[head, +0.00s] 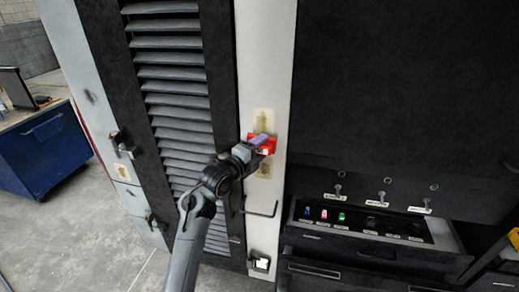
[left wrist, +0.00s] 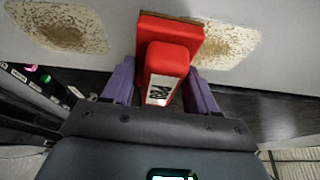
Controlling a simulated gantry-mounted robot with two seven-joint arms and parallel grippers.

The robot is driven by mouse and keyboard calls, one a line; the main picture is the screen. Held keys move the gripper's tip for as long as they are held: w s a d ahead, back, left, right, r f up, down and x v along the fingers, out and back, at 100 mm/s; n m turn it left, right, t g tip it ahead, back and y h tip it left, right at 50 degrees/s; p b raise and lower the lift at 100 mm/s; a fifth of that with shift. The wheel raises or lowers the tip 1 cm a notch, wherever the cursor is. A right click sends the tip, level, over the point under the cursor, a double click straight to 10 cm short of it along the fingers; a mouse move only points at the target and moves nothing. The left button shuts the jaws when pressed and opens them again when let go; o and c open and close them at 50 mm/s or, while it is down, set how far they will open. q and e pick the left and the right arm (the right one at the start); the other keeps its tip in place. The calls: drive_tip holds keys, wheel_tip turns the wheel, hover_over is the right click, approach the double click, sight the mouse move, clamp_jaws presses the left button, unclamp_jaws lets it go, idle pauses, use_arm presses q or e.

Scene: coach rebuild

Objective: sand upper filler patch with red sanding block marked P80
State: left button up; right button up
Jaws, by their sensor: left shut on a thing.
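My left gripper (head: 262,146) is shut on the red sanding block (head: 269,145), which has a white label, partly readable, in the left wrist view (left wrist: 170,62). The block is at the pale pillar, between two tan filler patches. The upper filler patch (head: 263,117) shows above the block and the lower filler patch (head: 264,169) below it. In the left wrist view the block overlaps the edge of the right-hand patch (left wrist: 228,45), while the left-hand patch (left wrist: 62,27) is clear of it. I cannot tell whether the block touches the surface. My right gripper is out of view.
Black louvres (head: 172,80) stand left of the pillar. A bent rod handle (head: 262,209) sticks out below the patches. An open drawer (head: 375,222) at the lower right holds blue, pink and green pieces. A blue cabinet (head: 40,150) stands far left.

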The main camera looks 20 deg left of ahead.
use_arm(q)
drive_tip(key=shift+w, duration=0.3)
drive_tip(key=shift+w+a+b, duration=0.1)
drive_tip(key=shift+w+b, duration=0.45)
drive_tip(key=shift+w, duration=0.15)
idle(0.3)
